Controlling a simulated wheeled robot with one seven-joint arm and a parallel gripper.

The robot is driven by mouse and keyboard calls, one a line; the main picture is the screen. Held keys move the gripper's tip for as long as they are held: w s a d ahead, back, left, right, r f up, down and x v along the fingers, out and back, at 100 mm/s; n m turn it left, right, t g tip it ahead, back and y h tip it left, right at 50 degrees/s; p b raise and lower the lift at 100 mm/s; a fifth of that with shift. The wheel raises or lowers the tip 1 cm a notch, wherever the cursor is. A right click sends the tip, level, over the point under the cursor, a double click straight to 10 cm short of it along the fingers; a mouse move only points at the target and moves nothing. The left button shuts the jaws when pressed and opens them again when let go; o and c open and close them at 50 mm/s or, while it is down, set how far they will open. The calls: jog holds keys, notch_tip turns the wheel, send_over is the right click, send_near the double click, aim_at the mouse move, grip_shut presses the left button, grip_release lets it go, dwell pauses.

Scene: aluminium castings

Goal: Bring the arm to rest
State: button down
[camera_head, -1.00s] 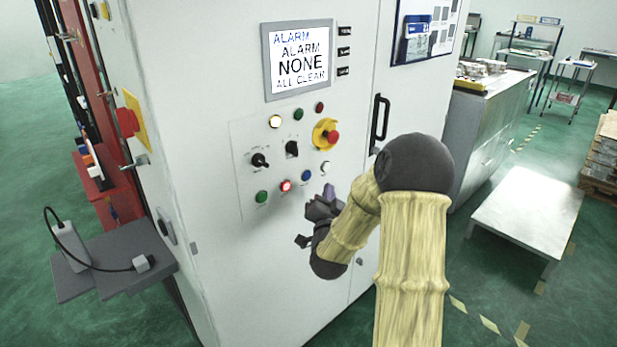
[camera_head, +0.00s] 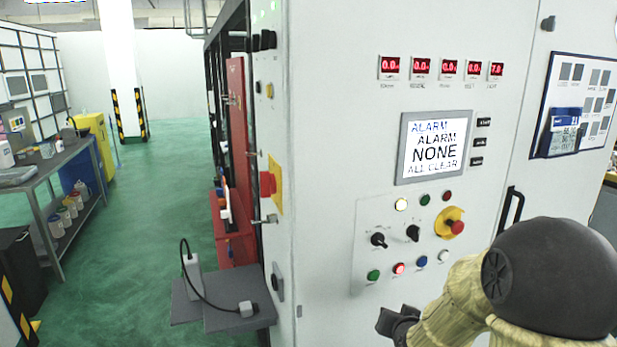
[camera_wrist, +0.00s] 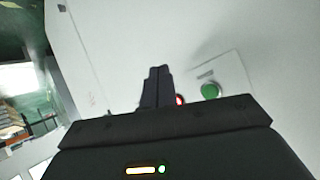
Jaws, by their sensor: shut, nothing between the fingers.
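My gripper (camera_head: 388,322) shows at the bottom of the head view, dark and partly cut off by the frame edge. It is in front of the white cabinet (camera_head: 335,160), below the row of buttons on the control panel (camera_head: 362,225). My arm, in a yellowish cover with a dark joint, is bent at the lower right. In the wrist view the two fingers (camera_wrist: 157,86) are together and empty. A green button (camera_wrist: 210,91) and part of a lit red button (camera_wrist: 180,100) are just right of them. Whether the gripper touches the panel cannot be told.
The cabinet screen (camera_head: 432,147) reads "ALARM NONE ALL CLEAR". A yellow-and-red emergency stop (camera_head: 455,224) and a door handle (camera_head: 511,208) stick out. A grey shelf (camera_head: 222,315) with a corded device juts out at the cabinet's left. The green floor (camera_head: 150,215) farther left is open.

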jog(key=s+a+n+g+p, duration=0.1)
jog(key=s+g, duration=0.3)
jog(key=s, duration=0.5)
jog(key=s+a+n+g+y+p, duration=0.1)
jog(key=s+a+n+g, duration=0.2)
jog(key=s, duration=0.7)
jog(key=shift+a+g, duration=0.45)
jog(key=shift+g, duration=0.35)
jog(key=shift+s, duration=0.1)
